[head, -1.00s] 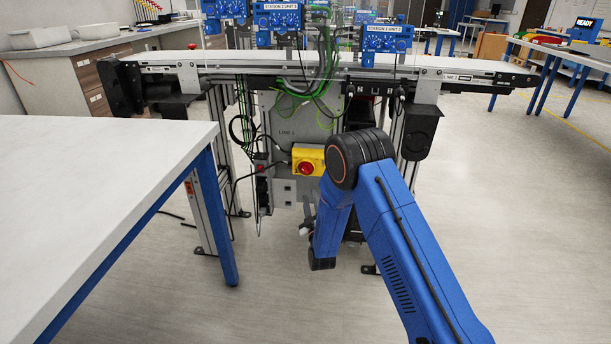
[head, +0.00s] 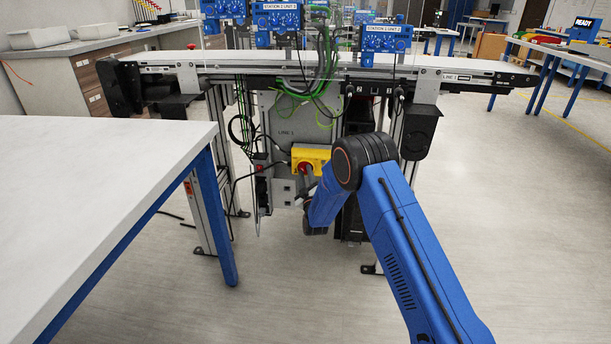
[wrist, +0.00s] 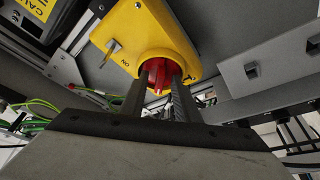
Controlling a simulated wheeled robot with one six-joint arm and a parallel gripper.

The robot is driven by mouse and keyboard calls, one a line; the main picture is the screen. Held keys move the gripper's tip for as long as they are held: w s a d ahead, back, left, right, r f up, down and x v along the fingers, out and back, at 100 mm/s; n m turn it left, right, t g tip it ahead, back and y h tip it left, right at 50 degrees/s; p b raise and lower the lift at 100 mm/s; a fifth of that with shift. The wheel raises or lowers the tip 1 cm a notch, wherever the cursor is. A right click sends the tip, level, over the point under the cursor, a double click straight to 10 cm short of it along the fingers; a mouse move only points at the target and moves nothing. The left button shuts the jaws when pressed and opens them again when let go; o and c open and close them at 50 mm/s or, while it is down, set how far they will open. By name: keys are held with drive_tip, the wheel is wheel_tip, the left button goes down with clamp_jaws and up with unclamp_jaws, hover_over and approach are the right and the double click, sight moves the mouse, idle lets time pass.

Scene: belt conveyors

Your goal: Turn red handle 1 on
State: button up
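The red handle (wrist: 157,72) sits on a yellow switch box (wrist: 150,38) with the word ON beside it. In the head view the red handle (head: 304,168) shows low on the yellow box (head: 311,152), on the grey LINE 1 panel. My gripper (wrist: 158,82) points up at the handle from below. Its two dark fingers are apart, one on each side of the handle's red grip. Whether the fingertips touch it cannot be told. In the head view my arm hides most of my gripper.
The conveyor (head: 300,70) runs above the panel. Green cables (head: 322,60) hang over the panel. A white table (head: 100,190) with blue legs stands at the left. A grey panel face (wrist: 260,70) is right of the handle in the wrist view. The floor right of my arm is clear.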

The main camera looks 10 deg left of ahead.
clamp_jaws()
drive_tip(key=shift+a+m, duration=0.1)
drive_tip(key=shift+m, duration=0.5)
drive_tip(key=m+h, duration=0.4)
drive_tip(key=m, duration=0.4)
drive_tip(key=m+h, duration=0.4)
drive_tip(key=m, duration=0.4)
drive_tip(key=a+m+h, duration=0.1)
drive_tip(key=m+h, duration=0.2)
drive_tip(key=m, duration=0.5)
drive_tip(key=shift+h, duration=0.4)
drive_tip(key=shift+m+g, duration=0.3)
drive_tip(key=shift+g, duration=0.1)
